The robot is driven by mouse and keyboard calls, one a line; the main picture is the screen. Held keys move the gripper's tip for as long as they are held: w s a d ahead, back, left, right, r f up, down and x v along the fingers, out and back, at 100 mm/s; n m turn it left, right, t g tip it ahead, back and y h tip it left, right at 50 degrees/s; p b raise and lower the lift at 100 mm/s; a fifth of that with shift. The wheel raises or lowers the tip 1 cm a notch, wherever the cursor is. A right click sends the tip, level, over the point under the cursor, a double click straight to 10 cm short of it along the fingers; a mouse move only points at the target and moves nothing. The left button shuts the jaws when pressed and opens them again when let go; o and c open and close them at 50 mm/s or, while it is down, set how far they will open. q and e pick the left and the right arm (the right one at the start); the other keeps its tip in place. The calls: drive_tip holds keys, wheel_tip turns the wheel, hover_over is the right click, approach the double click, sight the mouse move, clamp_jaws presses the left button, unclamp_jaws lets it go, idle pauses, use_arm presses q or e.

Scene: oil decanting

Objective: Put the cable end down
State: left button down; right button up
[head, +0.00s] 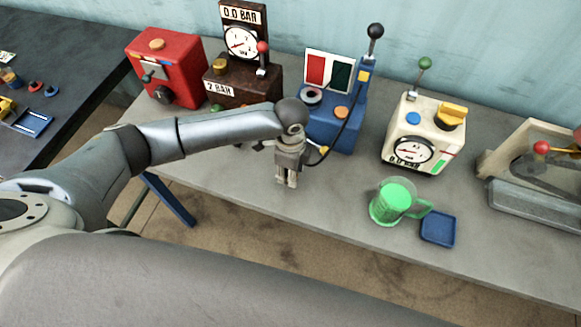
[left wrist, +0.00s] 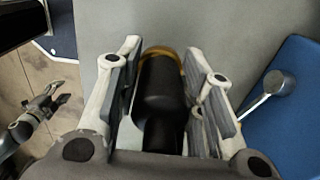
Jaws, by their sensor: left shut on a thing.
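My left gripper (head: 288,182) points down over the grey workbench, in front of the blue machine (head: 335,125). It is shut on the cable end. In the left wrist view the cable end (left wrist: 160,85) is a black cylinder with a brass-coloured ring, between the two fingers. The black cable (head: 352,120) curves from the blue machine's right side down toward the gripper. The gripper hides most of the cable end in the head view. In the left wrist view my right gripper (left wrist: 60,93) is at the left, over the floor, its fingers apart and empty.
The red machine (head: 170,68) and brown gauge machine (head: 240,60) stand to the left. The cream gauge machine (head: 412,135) stands to the right. A green-filled jug (head: 393,203) and a blue tray (head: 438,230) are near the front edge. Bare bench lies between gripper and jug.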

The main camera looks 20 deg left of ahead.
use_arm(q)
drive_tip(key=shift+f, duration=0.6)
drive_tip(key=c, duration=1)
unclamp_jaws()
drive_tip(key=shift+r, duration=0.1)
drive_tip(key=shift+r, duration=0.35)
wheel_tip(320, 180, up, 11)
drive_tip(key=shift+d+b, duration=0.1)
drive_tip(key=shift+b, duration=1.1)
drive_tip(key=shift+r, duration=0.7)
drive_tip(key=shift+f, duration=0.1)
